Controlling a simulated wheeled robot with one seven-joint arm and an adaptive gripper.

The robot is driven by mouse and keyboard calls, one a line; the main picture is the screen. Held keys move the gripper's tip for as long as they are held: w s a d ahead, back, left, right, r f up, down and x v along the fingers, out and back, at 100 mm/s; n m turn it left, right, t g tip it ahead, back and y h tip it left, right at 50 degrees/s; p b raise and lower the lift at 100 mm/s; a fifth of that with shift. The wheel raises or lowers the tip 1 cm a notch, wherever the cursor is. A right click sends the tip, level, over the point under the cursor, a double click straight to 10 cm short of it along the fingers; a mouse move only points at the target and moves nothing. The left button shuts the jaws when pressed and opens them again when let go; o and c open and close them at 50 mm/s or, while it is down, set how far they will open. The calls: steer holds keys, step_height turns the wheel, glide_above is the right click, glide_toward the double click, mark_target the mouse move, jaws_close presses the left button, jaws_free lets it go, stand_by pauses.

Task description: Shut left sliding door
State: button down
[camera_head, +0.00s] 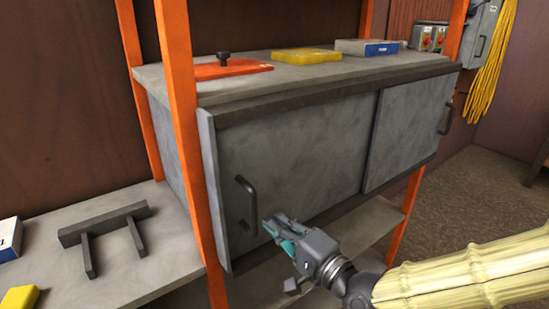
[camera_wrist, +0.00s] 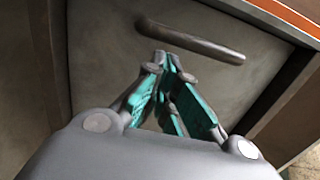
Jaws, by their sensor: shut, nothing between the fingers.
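The grey left sliding door (camera_head: 300,150) is on the front of the cabinet under the shelf top. Its dark bar handle (camera_head: 246,205) is upright near the door's left edge. My gripper (camera_head: 268,228) is shut and empty, just right of the handle's lower part in the head view. In the wrist view, the fingertips (camera_wrist: 167,58) point at the door face (camera_wrist: 105,60) close beside the handle (camera_wrist: 190,40). I cannot tell whether they touch it. No open gap shows clearly at the door's left edge, though the orange post stands near it.
The right sliding door (camera_head: 410,130) has its own handle (camera_head: 446,118). Orange posts (camera_head: 180,120) frame the cabinet. An orange plate with a knob (camera_head: 232,70), a yellow block (camera_head: 305,55) and a blue-white box (camera_head: 366,48) lie on top. A dark bracket (camera_head: 105,225) lies on the lower left shelf.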

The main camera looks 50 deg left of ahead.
steer(key=w+d+b, duration=0.2)
steer(key=w+d, duration=0.1)
steer(key=d, duration=0.7)
steer(key=shift+d, duration=0.4)
steer(key=shift+w+f, duration=0.1)
steer(key=shift+w, duration=0.05)
steer(key=d+f+m+t+h, duration=0.1)
steer(key=d+f+h, duration=0.2)
steer(key=d+f, duration=0.65)
steer(key=w+d+f+h, duration=0.1)
steer(key=d+f+h, duration=0.25)
steer(key=f, duration=1.15)
steer(key=d+f+m+t+h, duration=0.1)
steer(key=d+f+h, duration=0.2)
steer(key=d+f, duration=0.65)
steer(key=s+d+f+h, duration=0.2)
steer(key=d+f, duration=0.3)
steer(key=d, duration=0.4)
steer(key=s+d+f+g+h, duration=0.1)
steer(key=s+d+f+h, duration=0.2)
steer(key=d+f, duration=0.3)
steer(key=s+d+f+n+h, duration=0.1)
steer(key=s+d+f+h, duration=0.2)
steer(key=d, duration=1.1)
step_height(320, 180, down, 3)
steer(key=shift+s+r+g, duration=0.1)
steer(key=shift+s+g, duration=0.2)
steer(key=shift+s, duration=0.55)
steer(key=shift+h, duration=0.25)
